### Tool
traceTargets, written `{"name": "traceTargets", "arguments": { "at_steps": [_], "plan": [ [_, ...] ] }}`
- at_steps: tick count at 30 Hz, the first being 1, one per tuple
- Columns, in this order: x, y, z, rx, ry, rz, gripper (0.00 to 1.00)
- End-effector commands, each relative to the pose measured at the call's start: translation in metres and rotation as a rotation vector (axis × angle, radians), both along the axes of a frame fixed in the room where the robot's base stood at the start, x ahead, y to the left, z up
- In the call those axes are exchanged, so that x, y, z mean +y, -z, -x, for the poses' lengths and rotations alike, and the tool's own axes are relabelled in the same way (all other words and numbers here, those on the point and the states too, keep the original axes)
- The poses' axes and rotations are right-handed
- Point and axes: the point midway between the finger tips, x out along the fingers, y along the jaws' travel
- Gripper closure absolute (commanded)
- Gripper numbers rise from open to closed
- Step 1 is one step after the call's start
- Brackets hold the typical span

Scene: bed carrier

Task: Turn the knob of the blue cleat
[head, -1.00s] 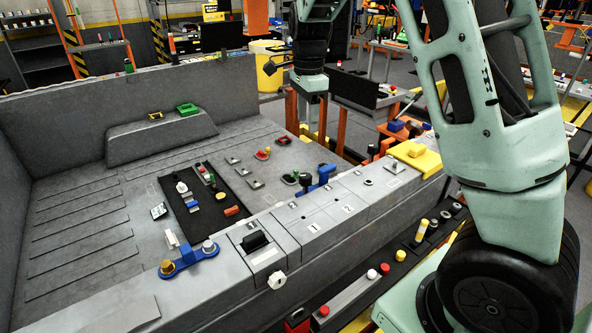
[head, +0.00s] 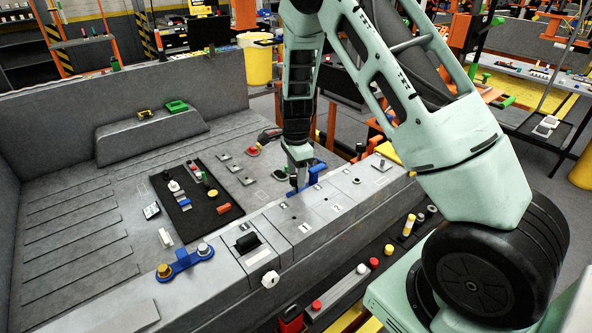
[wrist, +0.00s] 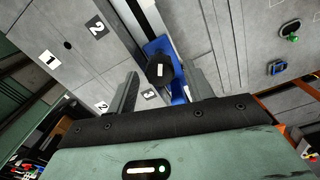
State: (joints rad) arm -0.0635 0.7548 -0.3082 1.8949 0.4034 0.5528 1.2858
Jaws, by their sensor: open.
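The blue cleat (head: 318,173) stands on the bed's grey ledge beside the plate numbered 1 and 2, partly hidden behind my gripper in the head view. In the wrist view the blue cleat (wrist: 156,46) carries a dark knob (wrist: 161,68) with a white mark on it. My gripper (head: 299,163) is over the cleat, pointing down. In the wrist view my gripper (wrist: 165,74) is open, with the knob showing between its two fingers. I cannot tell whether either finger touches it.
A blue bracket (head: 184,262) with gold and silver knobs sits at the ledge's front left. A black switch (head: 247,242) is near it. A black mat (head: 207,213) with small parts lies on the bed. The grooved bed floor at left is clear.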

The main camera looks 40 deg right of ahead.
Motion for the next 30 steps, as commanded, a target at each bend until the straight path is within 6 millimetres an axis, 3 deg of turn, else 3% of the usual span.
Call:
{"name": "traceTargets", "arguments": {
  "at_steps": [8, 12, 13, 23, 30],
  "plan": [
    [0.0002, 0.0012, -0.0001, 0.000, 0.000, 0.000, 0.48],
    [0.0003, 0.0010, -0.0002, 0.000, 0.000, 0.000, 0.87],
    [0.0003, 0.0010, -0.0001, 0.000, 0.000, 0.000, 0.93],
    [0.0004, 0.0013, -0.0002, 0.000, -0.029, -0.001, 0.93],
    [0.0012, 0.0018, -0.0010, -0.002, -0.154, -0.003, 0.93]
  ]
}}
